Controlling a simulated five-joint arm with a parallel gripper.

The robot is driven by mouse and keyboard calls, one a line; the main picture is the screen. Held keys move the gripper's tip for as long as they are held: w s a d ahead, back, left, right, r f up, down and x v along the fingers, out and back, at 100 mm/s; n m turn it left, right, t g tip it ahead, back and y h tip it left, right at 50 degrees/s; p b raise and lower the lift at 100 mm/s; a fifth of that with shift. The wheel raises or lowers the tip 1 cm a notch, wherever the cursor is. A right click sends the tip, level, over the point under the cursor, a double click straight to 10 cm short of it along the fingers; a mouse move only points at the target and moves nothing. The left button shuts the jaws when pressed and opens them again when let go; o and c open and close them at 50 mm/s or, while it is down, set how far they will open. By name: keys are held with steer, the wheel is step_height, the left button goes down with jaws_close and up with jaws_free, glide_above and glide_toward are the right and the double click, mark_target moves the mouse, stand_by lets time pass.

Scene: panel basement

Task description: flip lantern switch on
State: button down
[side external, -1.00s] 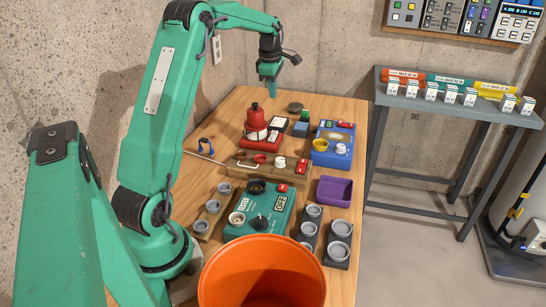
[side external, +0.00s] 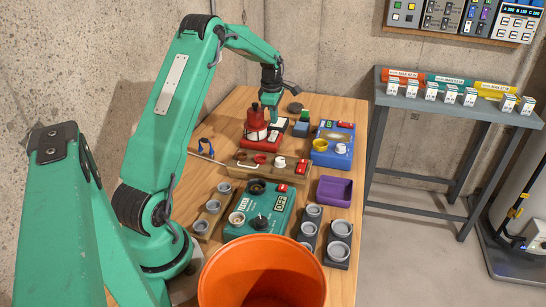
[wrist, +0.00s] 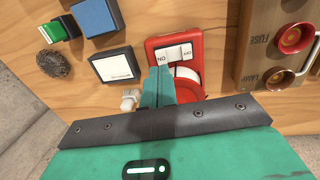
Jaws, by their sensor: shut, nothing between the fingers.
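The lantern (side external: 255,122) is red with a pale band and stands on a red base at the far part of the wooden table. In the wrist view its red base (wrist: 195,41) carries a white rocker switch (wrist: 174,53) marked ON and OFF. My gripper (side external: 272,117) is shut and empty, pointing down beside the lantern. The gripper hides part of the lantern there.
A blue block (wrist: 97,17), a dark-framed white panel (wrist: 115,66) and a dark round thing (wrist: 54,65) lie left of the base. A wooden fuse board (wrist: 268,45) is on the right. An orange bin (side external: 262,254) stands at the table's near end.

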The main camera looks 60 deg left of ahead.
mark_target(275, 132)
steer(key=shift+w+a+f, duration=0.1)
steer(key=shift+f, duration=0.85)
steer(key=shift+w+a+f, duration=0.1)
steer(key=shift+f, duration=0.85)
steer(key=shift+w+a+f+g+h, duration=0.15)
steer(key=shift+a+f+g+h, duration=0.05)
steer(key=shift+f+g+h, duration=0.25)
steer(key=shift+f, duration=0.1)
steer(key=shift+d, duration=0.1)
steer(key=shift+d, duration=0.1)
steer(key=shift+s+d, duration=0.5)
steer(key=shift+s, duration=0.15)
steer(key=shift+a+r, duration=0.1)
steer(key=shift+r, duration=0.2)
